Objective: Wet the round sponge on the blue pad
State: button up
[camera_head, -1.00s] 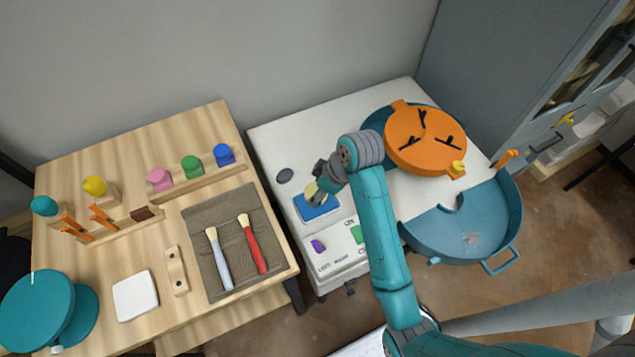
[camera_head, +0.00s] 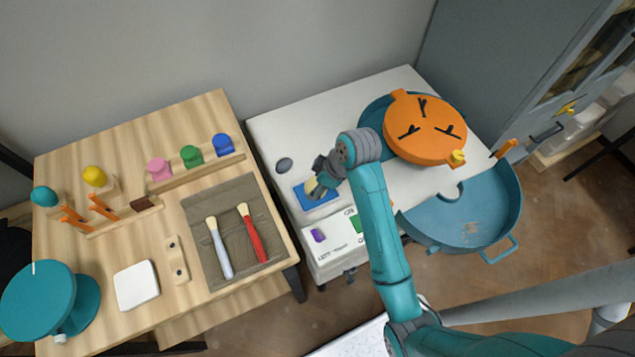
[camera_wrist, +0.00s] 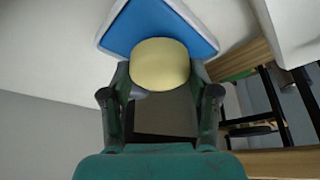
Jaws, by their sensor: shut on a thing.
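The round sponge (camera_wrist: 160,65) is pale yellow and sits between the fingertips of my gripper (camera_wrist: 160,86) in the wrist view. My gripper is shut on it. The blue pad (camera_wrist: 158,20) lies right by the sponge, and the sponge overlaps it in that view. In the head view the blue pad (camera_head: 317,197) lies on the white table's left part, with my gripper (camera_head: 314,185) over it. The sponge (camera_head: 311,184) shows only partly there. I cannot tell whether the sponge touches the pad.
A wooden table (camera_head: 110,130) at left holds brushes, coloured knobs and a teal wheel (camera_head: 38,300). A dark oval (camera_head: 284,165) lies near the pad.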

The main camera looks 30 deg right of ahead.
jog(key=shift+f, duration=0.5)
dwell(0.7)
dwell(0.5)
jog(key=shift+r, duration=3.55)
